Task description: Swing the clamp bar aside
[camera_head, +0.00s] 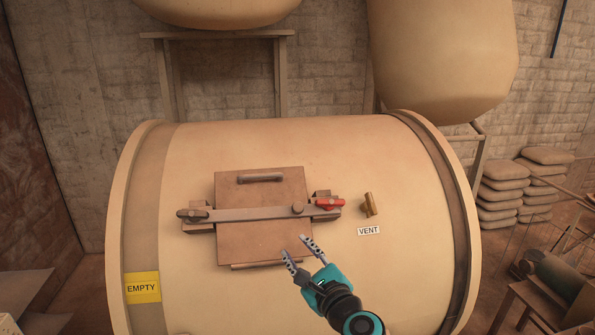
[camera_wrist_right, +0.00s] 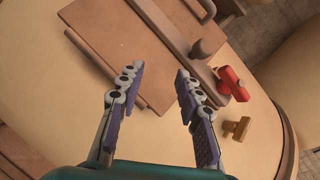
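The clamp bar (camera_head: 250,214) is a long brown-grey bar lying across the square hatch cover (camera_head: 252,242) on the big tan drum. It spans from a pivot bracket at the left to a red latch (camera_head: 329,203) at the right, with a round knob (camera_head: 297,208) near that end. In the right wrist view the bar (camera_wrist_right: 164,26), the knob (camera_wrist_right: 205,50) and the red latch (camera_wrist_right: 232,84) show beyond the fingers. My right gripper (camera_head: 298,249) is open and empty, in front of the cover's lower right, apart from the bar. My left gripper is not in view.
A brass vent handle (camera_head: 370,205) stands right of the latch, above a VENT label (camera_head: 368,231). A yellow EMPTY sign (camera_head: 142,288) is at the drum's lower left. Stacked sacks (camera_head: 502,190) and a wooden table (camera_head: 530,305) stand at the right.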

